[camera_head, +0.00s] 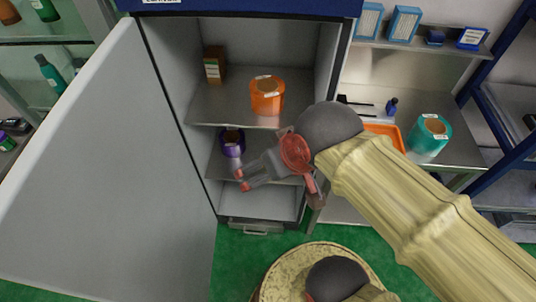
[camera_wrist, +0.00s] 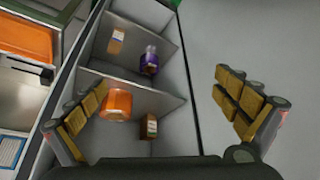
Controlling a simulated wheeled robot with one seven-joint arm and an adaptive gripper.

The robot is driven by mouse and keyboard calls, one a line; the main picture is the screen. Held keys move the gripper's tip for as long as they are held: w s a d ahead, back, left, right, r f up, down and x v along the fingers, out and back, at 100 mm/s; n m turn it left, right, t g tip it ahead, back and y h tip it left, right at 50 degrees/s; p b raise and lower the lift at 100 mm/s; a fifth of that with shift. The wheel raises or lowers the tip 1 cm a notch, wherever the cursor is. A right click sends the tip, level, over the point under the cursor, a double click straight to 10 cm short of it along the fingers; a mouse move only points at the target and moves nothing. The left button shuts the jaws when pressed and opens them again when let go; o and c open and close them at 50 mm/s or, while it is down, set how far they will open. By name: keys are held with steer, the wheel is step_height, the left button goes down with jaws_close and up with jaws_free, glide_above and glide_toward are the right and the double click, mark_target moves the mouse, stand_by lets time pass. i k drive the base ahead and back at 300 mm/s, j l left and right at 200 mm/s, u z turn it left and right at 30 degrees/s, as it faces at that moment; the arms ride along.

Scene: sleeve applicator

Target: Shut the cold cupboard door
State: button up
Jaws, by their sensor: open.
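The cold cupboard door (camera_head: 110,180) stands wide open, swung out to the left, with its grey inner face showing. The cupboard (camera_head: 325,60) is open at its front and its shelves show. My gripper (camera_head: 241,180) is in front of the cupboard's opening, right of the door and apart from it. In the wrist view my gripper (camera_wrist: 165,105) has its two padded fingers spread wide with nothing between them close up. The door's grey face (camera_wrist: 205,45) appears on the right there, with the right finger in front of it. The door's handle is not seen.
Inside are an orange tub (camera_head: 267,97), a brown box (camera_head: 214,66) and a purple jar (camera_head: 232,142). A metal bench with a teal tub (camera_head: 429,134) is to the right. Shelves with bottles (camera_head: 50,74) are behind the door. Green floor (camera_head: 235,265) shows below.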

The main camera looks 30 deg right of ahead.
mark_target(107, 200)
steer(key=k+j+z, duration=0.15)
steer(key=k+j, duration=0.2)
steer(key=j, duration=0.15)
steer(key=k+j+z, duration=0.2)
steer(key=j, duration=0.25)
steer(key=j+z, duration=0.2)
steer(key=j, duration=0.25)
steer(key=k+j+z, duration=0.15)
steer(key=j, duration=0.3)
steer(key=k+j+z, duration=0.2)
steer(key=j, duration=0.2)
steer(key=j+z, duration=0.25)
steer(key=j, duration=0.85)
steer(key=k, duration=0.5)
